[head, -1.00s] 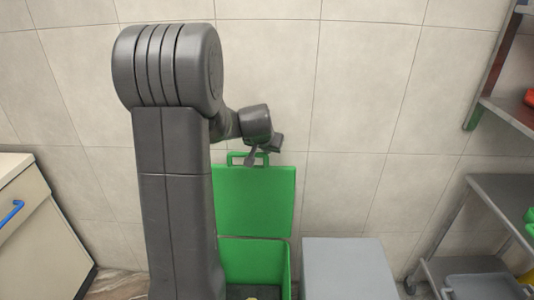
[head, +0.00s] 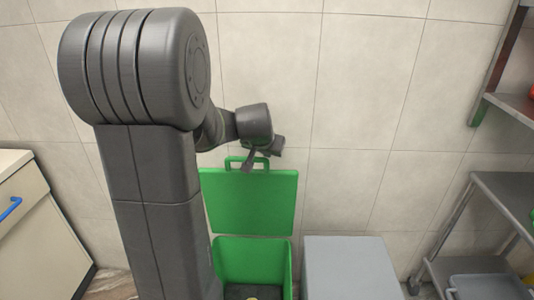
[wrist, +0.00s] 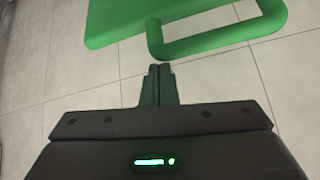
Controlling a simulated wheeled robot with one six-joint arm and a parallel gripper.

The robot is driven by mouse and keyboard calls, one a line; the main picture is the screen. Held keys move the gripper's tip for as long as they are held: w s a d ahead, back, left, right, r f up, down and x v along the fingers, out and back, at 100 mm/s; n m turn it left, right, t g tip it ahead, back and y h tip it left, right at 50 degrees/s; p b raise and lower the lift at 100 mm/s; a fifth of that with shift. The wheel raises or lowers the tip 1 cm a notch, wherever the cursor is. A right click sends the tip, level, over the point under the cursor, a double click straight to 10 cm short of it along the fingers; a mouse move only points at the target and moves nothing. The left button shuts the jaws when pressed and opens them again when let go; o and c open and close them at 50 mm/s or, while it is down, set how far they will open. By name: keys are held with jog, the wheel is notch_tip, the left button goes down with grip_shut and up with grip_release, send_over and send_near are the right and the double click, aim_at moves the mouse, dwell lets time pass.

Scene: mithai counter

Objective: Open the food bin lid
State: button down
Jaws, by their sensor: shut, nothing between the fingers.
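The green food bin (head: 285,260) stands against the wall, its mouth open, with something small and pale inside low down. Its green lid (head: 250,205) is raised upright behind the opening, with a loop handle (head: 262,163) on its top edge. My gripper (head: 248,160) is shut and empty, at the handle in the head view. In the wrist view the closed fingers (wrist: 160,72) point at the handle loop (wrist: 225,38), their tips just short of its near corner. I cannot tell if they touch. Part of the lid (wrist: 130,20) shows beyond. My arm hides the bin's left side.
A grey box (head: 350,262) stands right of the bin. A metal shelf rack (head: 500,190) is at the far right. A cream cabinet (head: 40,220) with a blue handle is at the left. Tiled wall is close behind the lid.

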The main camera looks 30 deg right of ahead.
jog(key=v, duration=1.2)
jog(key=shift+r, duration=0.25)
jog(key=shift+s+a+f, duration=0.1)
jog(key=x, duration=1.3)
jog(key=shift+f, duration=0.25)
jog(key=shift+w, duration=0.25)
jog(key=shift+s+r, duration=0.1)
